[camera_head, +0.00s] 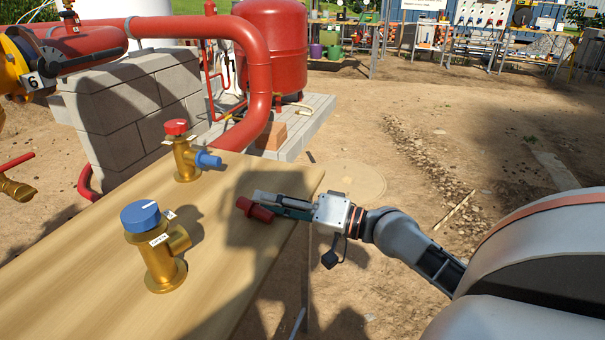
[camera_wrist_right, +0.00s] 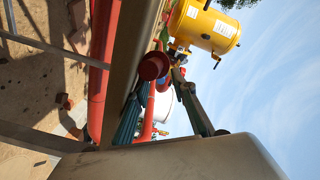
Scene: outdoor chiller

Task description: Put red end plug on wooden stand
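The red end plug (camera_head: 255,210) is near the right edge of the wooden stand's top (camera_head: 110,262), its wider end to the left. My right gripper (camera_head: 268,201) reaches in from the right, low over that edge, with its fingers around the plug. In the right wrist view the plug (camera_wrist_right: 153,66) sits by the left finger, with a small gap to the other finger, so the gripper (camera_wrist_right: 163,78) looks open. The stand's top (camera_wrist_right: 143,30) is nearly edge-on there. Whether the plug rests fully on the wood is hard to tell. My left gripper is not in view.
A brass valve with a blue cap (camera_head: 162,245) stands at the front of the stand. Another with a red cap (camera_head: 185,152) and blue side plug (camera_head: 208,160) stands behind it. Red pipes (camera_head: 255,70) and a block wall (camera_head: 125,120) are beyond. The wood between valves and gripper is clear.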

